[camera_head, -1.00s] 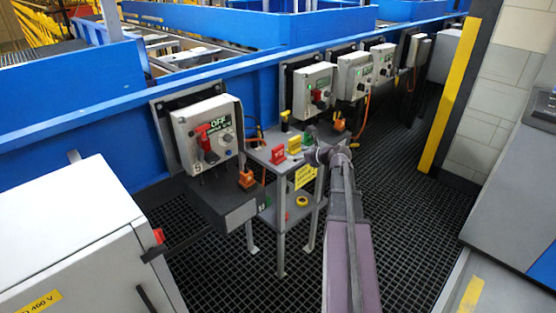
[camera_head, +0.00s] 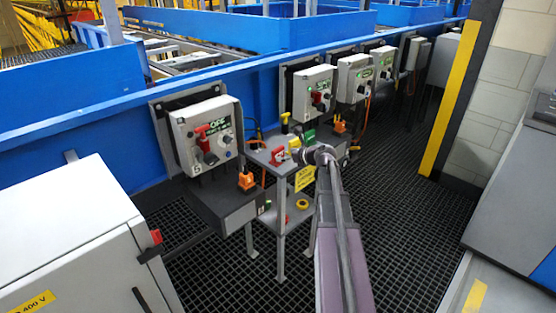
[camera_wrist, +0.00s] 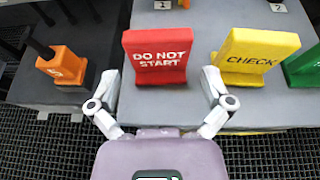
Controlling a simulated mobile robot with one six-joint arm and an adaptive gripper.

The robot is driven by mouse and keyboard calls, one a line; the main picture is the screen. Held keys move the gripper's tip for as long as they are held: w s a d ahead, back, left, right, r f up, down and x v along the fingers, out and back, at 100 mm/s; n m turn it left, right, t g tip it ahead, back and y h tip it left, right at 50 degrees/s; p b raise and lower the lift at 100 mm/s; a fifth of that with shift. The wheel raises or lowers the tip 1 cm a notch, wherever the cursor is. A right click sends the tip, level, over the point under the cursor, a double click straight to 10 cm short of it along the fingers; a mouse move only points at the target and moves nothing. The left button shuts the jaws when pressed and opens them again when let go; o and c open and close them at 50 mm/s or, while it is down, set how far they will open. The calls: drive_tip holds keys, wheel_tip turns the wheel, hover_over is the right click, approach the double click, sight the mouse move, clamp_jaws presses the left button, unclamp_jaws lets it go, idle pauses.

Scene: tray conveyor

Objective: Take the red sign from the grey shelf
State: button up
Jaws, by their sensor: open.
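The red sign (camera_wrist: 158,55), lettered "DO NOT START", stands upright on the grey shelf (camera_wrist: 198,22) in the wrist view. The red sign (camera_head: 278,156) also shows on the grey shelf's top in the head view. My gripper (camera_wrist: 161,76) is open and empty, its two fingers at the left and right of the red sign's lower front. I cannot tell whether they touch it. A yellow "CHECK" sign (camera_wrist: 254,52) stands just right of the right finger. In the head view my gripper is small and partly hidden by my arm.
A green sign (camera_wrist: 304,68) stands right of the yellow one. An orange tagged object (camera_wrist: 62,66) sits on a darker box to the left. Control boxes (camera_head: 207,134) hang on the blue conveyor wall (camera_head: 100,125) behind. Black grating (camera_head: 400,235) covers the floor.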

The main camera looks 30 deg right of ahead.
sight(280, 153)
drive_tip(key=shift+b+x, duration=0.55)
drive_tip(key=shift+x, duration=1.5)
drive_tip(key=shift+r, duration=0.15)
drive_tip(key=c, duration=0.9)
drive_tip(key=shift+r, duration=0.2)
wheel_tip(280, 153, up, 4)
drive_tip(key=p, duration=0.4)
drive_tip(key=shift+f, duration=0.15)
drive_tip(key=s+a, duration=0.1)
drive_tip(key=s, duration=0.4)
drive_tip(key=s+a, duration=0.2)
drive_tip(key=s, duration=0.3)
drive_tip(key=s+a+r+p, duration=0.1)
drive_tip(key=s+a, duration=0.1)
drive_tip(key=s, duration=0.3)
drive_tip(key=shift+s+a, duration=0.1)
drive_tip(key=shift+a, duration=0.05)
